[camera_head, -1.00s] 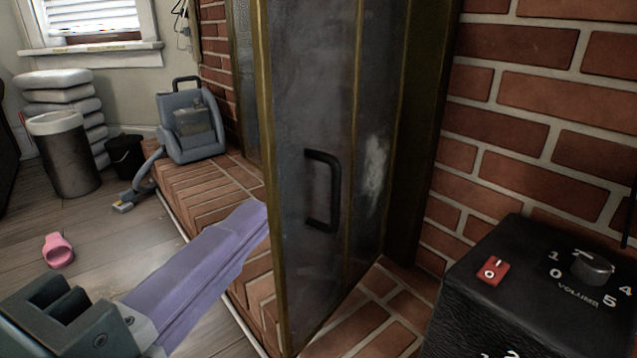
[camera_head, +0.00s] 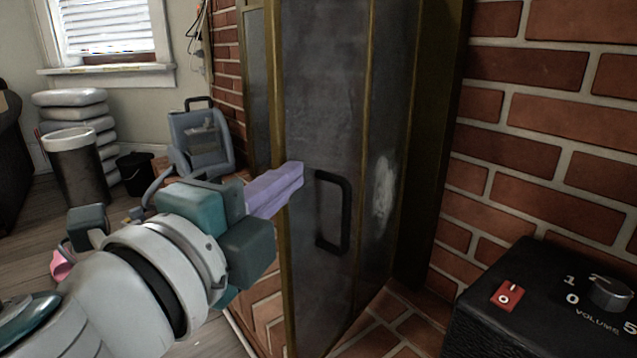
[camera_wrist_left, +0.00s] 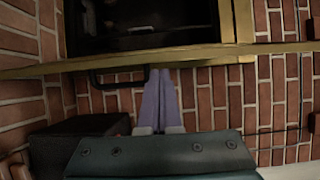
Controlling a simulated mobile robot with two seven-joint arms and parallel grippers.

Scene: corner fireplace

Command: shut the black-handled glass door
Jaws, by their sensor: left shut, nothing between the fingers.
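The tall glass door (camera_head: 325,110) has a brass-coloured frame and stands open, jutting out from the brick fireplace. Its black handle (camera_head: 347,212) is on the face turned to me in the head view. My left gripper (camera_head: 299,174) is shut and empty. Its lavender fingertips overlap the door's free brass edge, left of the handle's upper end; I cannot tell whether they touch. In the left wrist view, the fingers (camera_wrist_left: 160,82) point at the brass door edge (camera_wrist_left: 190,58), with the black handle (camera_wrist_left: 98,82) just left of them. My right gripper is not in view.
A black amplifier (camera_head: 545,285) with a red switch stands at the right. The brick wall (camera_head: 545,120) is close behind it. A blue-grey appliance (camera_head: 199,140) stands on the hearth at the left. A bin (camera_head: 74,165) and stacked cushions are farther back.

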